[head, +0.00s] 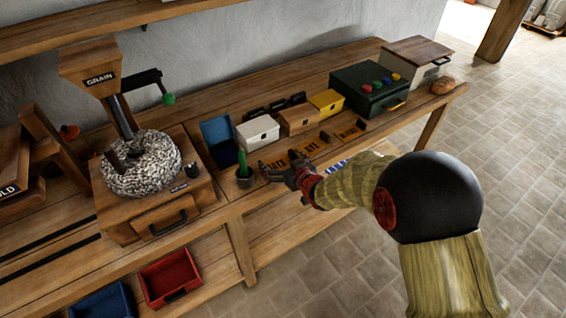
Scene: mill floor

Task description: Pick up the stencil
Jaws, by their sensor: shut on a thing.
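Several orange plates with dark lettering, which look like stencils, lie in a row along the front of the bench. The left one (275,163) is at my gripper, the middle one (311,146) is just to its right, and the right one (348,131) is farther off. My gripper (276,172) reaches in from the right at the bench's front edge. Its dark fingers are shut at the left orange plate and partly cover it. The exact contact is too small to see, and the lettering is hard to read.
A dark cup with a green stick (243,178) stands just left of my gripper. Behind the plates are a white box (258,132), a wooden box (298,119) and a yellow box (327,103). A grain mill (140,165) stands left, a dark green box (365,92) right.

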